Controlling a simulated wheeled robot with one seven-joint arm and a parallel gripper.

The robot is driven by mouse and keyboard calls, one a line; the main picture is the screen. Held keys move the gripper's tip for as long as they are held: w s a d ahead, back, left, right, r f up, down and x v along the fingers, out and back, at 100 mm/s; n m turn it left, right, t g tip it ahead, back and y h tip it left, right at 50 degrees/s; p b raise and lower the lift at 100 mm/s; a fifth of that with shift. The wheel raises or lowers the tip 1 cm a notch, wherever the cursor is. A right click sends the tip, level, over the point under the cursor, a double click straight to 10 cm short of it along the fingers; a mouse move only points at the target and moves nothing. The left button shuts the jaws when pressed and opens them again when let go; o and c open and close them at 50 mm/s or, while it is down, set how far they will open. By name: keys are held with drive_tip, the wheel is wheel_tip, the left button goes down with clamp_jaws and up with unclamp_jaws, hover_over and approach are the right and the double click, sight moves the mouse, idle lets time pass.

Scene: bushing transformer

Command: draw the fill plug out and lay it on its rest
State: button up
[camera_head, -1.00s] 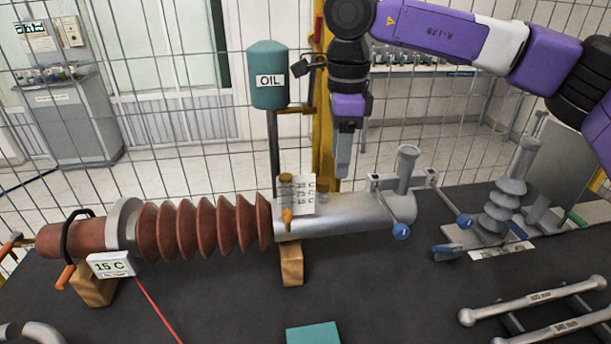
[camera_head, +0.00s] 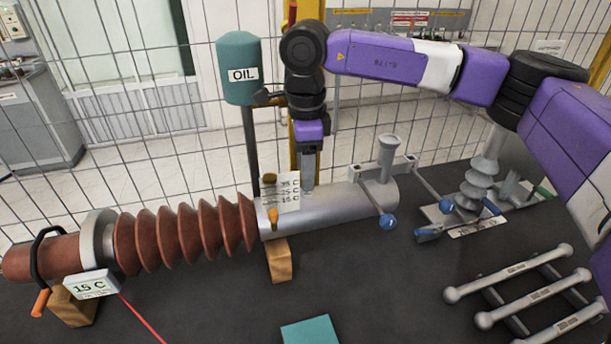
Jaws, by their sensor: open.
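The grey metal cylinder (camera_head: 345,203) of the bushing lies level, joined to the ribbed brown insulator (camera_head: 190,235) at its left. My gripper (camera_head: 307,186) points straight down, open, with its fingertips at the top of the cylinder, just right of the white marked card (camera_head: 284,192). The small brass-coloured plug seen there earlier is now hidden behind or between the fingers; I cannot tell which. I cannot make out a rest for the plug with certainty.
A teal block (camera_head: 310,331) lies at the front of the dark table. The teal oil tank (camera_head: 240,68) stands on a post behind the cylinder. A grey upright stub (camera_head: 387,158) and a blue-knobbed frame (camera_head: 388,221) are to the right. Rods (camera_head: 530,290) lie front right.

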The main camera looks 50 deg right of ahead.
drive_tip(key=shift+f, duration=0.5)
clamp_jaws()
drive_tip(key=shift+r, duration=0.15)
